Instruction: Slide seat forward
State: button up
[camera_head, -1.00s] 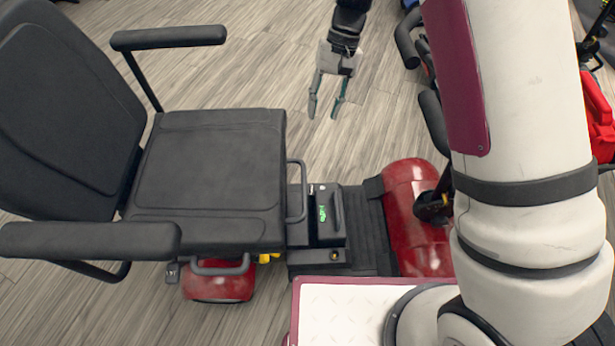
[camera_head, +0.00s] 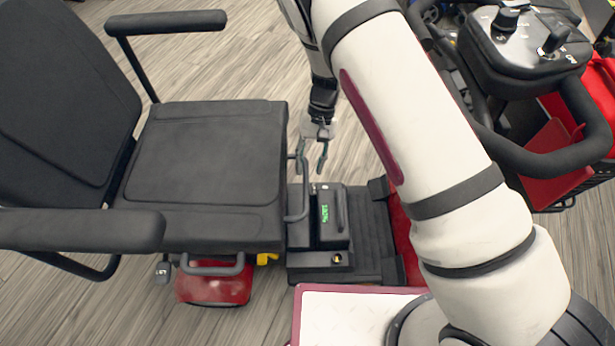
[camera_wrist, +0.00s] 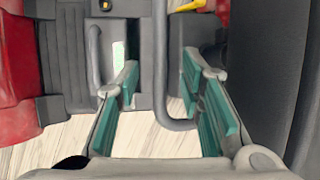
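The scooter's black seat (camera_head: 205,165) has a padded cushion, a backrest and two armrests, and faces right in the head view. A grey bar handle (camera_head: 303,190) sticks out from the seat's front edge. My gripper (camera_head: 313,163) is open beside the far part of this handle. In the wrist view the handle (camera_wrist: 160,70) runs between the two green-padded fingers of my gripper (camera_wrist: 158,105), with gaps on both sides. The fingers do not visibly press on it. The seat's side (camera_wrist: 265,60) fills the right of the wrist view.
A black battery box (camera_head: 328,215) with a green display stands on the footwell in front of the seat. A red rear cover (camera_head: 213,283) and a side lever (camera_head: 162,270) sit below the seat.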

aim_at(307, 180)
jog(key=shift+b+x, duration=0.45)
jog(key=shift+x, duration=1.65)
